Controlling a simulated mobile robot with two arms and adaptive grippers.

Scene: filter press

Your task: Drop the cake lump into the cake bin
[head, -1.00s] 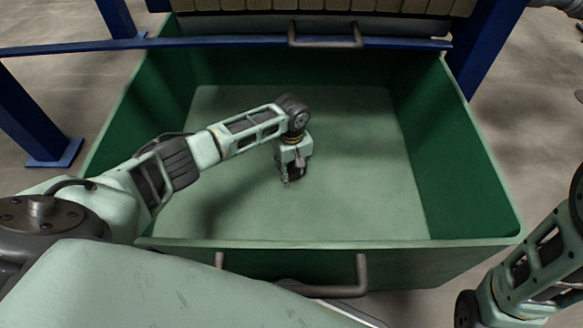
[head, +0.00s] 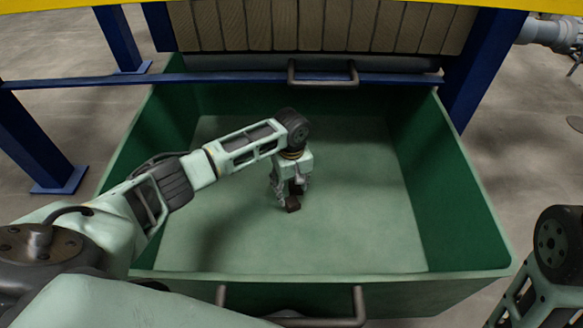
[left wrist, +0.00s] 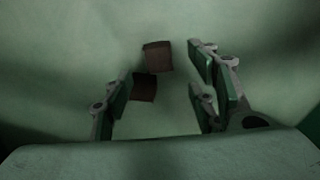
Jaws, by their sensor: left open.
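The cake bin (head: 468,222) is a large open green box with a pale green floor. My left gripper (head: 289,203) points down inside its walls. Its fingers are spread apart and open, and they also show in the left wrist view (left wrist: 160,92). The cake lump (head: 293,205) shows as dark brown below the fingers. In the left wrist view the brown cake lump (left wrist: 157,56) appears as two blocky parts, one lower and nearer the left finger. Neither part is gripped. I cannot tell whether they are joined or resting on the floor. My right gripper is out of view.
A blue crossbar (head: 200,78) and a dark handle (head: 323,72) run along the bin's far side, below the filter plates (head: 330,25). Blue posts (head: 35,135) stand on both sides. A handle (head: 359,302) is on the bin's near side. The bin floor around the gripper is mostly clear.

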